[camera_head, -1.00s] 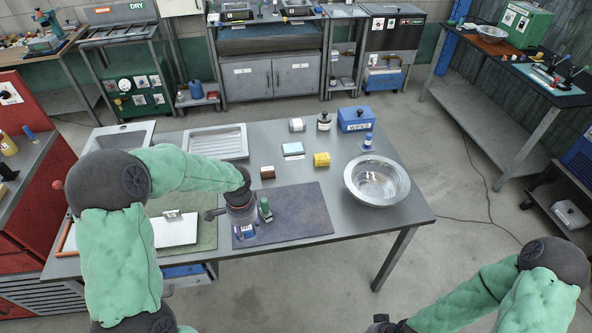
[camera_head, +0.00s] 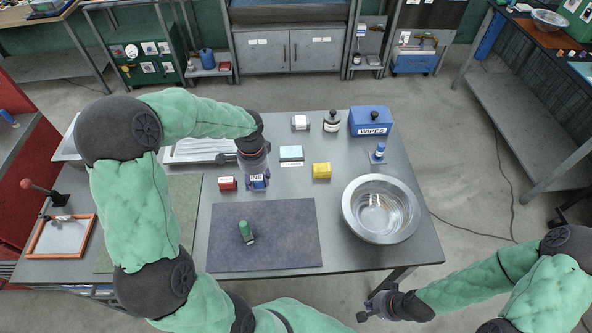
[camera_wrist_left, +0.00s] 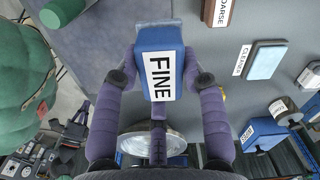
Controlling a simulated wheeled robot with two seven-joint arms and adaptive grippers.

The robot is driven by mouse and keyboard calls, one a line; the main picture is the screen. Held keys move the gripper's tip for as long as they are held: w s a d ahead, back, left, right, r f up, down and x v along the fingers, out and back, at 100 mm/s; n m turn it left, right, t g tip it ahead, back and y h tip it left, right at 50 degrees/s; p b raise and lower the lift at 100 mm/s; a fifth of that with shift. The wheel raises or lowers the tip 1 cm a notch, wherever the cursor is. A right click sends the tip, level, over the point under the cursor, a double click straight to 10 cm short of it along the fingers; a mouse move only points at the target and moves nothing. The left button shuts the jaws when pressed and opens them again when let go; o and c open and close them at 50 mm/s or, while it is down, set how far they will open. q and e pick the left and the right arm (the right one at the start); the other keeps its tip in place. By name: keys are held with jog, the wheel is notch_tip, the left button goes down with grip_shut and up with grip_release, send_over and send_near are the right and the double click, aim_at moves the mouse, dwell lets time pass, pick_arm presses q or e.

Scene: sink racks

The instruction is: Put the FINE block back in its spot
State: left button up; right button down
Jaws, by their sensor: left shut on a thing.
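My left gripper (camera_head: 257,186) is shut on the blue FINE block (camera_wrist_left: 160,72), whose white label faces up in the left wrist view. In the head view the block (camera_head: 259,183) is just beyond the dark mat's far edge, between a red block (camera_head: 228,183) and a yellow block (camera_head: 321,171). I cannot tell whether the FINE block touches the table. Its spot is not clearly visible. My right gripper (camera_head: 377,304) is off the table's front edge, too small to read.
The dark mat (camera_head: 285,235) bears a green-topped item (camera_head: 246,232). A light blue block (camera_head: 291,153) lies behind the held block. A steel bowl (camera_head: 380,208), the blue WIPES box (camera_head: 371,120) and a dark bottle (camera_head: 332,122) stand to the right. A framed screen (camera_head: 62,237) lies left.

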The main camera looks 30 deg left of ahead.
pick_arm(q)
jog(key=w+d+f+b, duration=0.1)
jog(key=w+d+f, duration=0.1)
jog(key=w+f, duration=0.35)
jog(key=b, duration=0.1)
send_over(290, 184)
notch_tip(290, 184, down, 4)
jog(key=shift+s+a+r, duration=0.1)
jog(key=shift+s+r, duration=0.05)
jog(key=shift+w+f+b, duration=0.25)
jog(key=shift+f+b, duration=0.1)
jog(key=shift+f, duration=0.15)
jog(key=shift+f+b, duration=0.35)
jog(key=shift+f, duration=0.95)
jog(key=shift+f, duration=0.2)
jog(key=o, duration=1.1)
